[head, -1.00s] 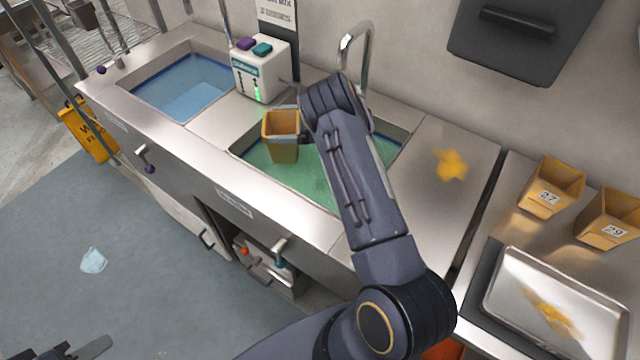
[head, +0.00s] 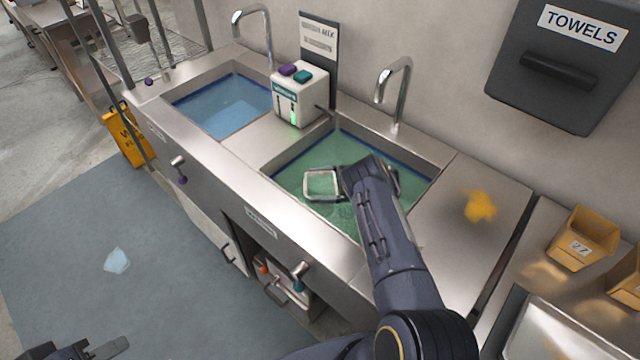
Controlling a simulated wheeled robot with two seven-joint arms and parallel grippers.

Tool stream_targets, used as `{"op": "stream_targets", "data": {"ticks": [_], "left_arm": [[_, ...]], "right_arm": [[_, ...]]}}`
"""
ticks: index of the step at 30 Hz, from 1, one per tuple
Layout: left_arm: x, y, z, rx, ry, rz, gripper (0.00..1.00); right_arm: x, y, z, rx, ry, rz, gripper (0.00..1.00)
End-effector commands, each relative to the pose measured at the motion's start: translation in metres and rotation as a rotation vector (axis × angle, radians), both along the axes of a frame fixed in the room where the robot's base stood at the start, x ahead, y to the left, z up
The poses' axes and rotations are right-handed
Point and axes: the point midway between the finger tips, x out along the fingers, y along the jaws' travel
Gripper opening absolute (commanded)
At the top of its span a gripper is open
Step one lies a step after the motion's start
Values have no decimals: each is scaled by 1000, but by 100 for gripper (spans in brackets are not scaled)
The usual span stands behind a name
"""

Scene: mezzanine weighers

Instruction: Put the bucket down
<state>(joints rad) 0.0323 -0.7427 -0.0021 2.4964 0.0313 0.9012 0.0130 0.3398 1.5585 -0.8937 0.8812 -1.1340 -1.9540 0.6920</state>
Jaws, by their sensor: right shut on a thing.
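My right gripper (head: 340,180) reaches down into the right-hand sink (head: 290,158) and is shut on the bucket (head: 321,186). Only a pale, squarish outline shows at the green water, with green inside it. The bucket's tan walls are hidden, seemingly below the surface. Whether it touches the sink floor cannot be told. My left gripper (head: 95,350) shows only in part at the bottom left edge, away from the sinks.
A second sink with blue water (head: 222,105) lies to the left. A white dispenser (head: 299,95) stands between the sinks. A tap (head: 397,95) rises behind the green sink. A tan bin marked 27 (head: 580,240) and a metal tray (head: 570,335) are at right.

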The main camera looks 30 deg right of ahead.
Motion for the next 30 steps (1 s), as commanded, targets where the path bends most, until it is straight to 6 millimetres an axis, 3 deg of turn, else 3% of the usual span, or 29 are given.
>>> {"op": "stream_targets", "data": {"ticks": [26,27,30], "left_arm": [[0,0,-15,0,0,0,36],[0,0,-15,0,0,0,36],[0,0,-15,0,0,0,36]], "right_arm": [[1,0,-12,1,-4,-1,36],[0,0,-13,0,-1,-1,95],[0,0,-13,0,-1,-1,100]]}}
